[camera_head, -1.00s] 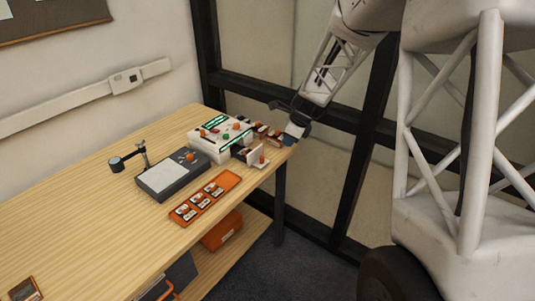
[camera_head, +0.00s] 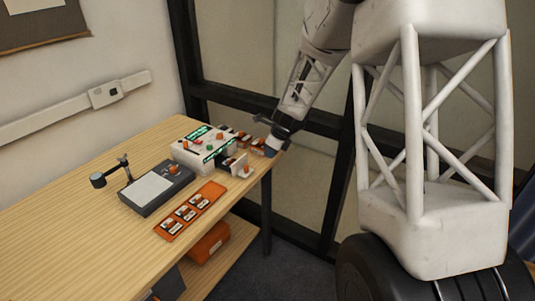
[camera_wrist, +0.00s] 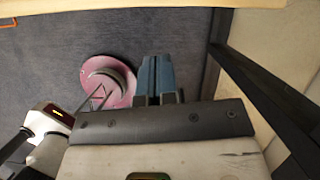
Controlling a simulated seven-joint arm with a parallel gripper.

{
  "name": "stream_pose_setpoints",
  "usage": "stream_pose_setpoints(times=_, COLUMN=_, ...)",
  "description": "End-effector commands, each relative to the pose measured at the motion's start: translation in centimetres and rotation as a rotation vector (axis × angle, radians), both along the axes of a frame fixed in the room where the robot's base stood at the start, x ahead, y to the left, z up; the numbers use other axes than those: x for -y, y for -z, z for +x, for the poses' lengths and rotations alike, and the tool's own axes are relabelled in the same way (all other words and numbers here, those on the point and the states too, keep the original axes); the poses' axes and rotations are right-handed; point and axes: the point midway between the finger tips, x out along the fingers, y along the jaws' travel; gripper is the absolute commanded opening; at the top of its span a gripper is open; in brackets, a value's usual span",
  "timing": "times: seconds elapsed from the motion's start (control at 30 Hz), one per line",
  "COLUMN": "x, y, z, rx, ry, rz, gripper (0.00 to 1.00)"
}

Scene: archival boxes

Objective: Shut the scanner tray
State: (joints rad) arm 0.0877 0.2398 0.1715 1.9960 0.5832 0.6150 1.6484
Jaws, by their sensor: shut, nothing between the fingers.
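The scanner appears to be the white box (camera_head: 196,152) with green-lit strips and coloured knobs, near the table's right end. A dark part with an upright pale panel and orange knob (camera_head: 243,168) stands out from its front right side; this looks like its tray, pulled out. My gripper (camera_head: 270,152) is at the table's right end, to the right of the box and apart from the panel. In the wrist view its blue fingers (camera_wrist: 155,78) are together with nothing between them, above the dark floor. The tray cannot be made out in the wrist view.
A dark grey device with a pale plate (camera_head: 155,190) and an orange tray (camera_head: 190,211) of small items lie to the left. Small orange and dark items (camera_head: 243,138) lie behind the box. A dark window frame (camera_head: 310,125) stands right of the table.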

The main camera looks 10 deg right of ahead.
Motion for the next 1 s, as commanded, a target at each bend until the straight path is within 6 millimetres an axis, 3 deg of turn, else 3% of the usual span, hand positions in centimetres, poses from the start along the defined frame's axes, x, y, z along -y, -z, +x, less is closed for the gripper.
stream_pose_setpoints(times=0.73, x=-2.8, y=8.7, z=1.9, rx=-0.002, ry=-0.002, rz=-0.001, gripper=0.00)
stream_pose_setpoints(times=1.0, x=-5.2, y=8.4, z=3.8, rx=0.000, ry=-0.001, rz=0.000, gripper=0.00)
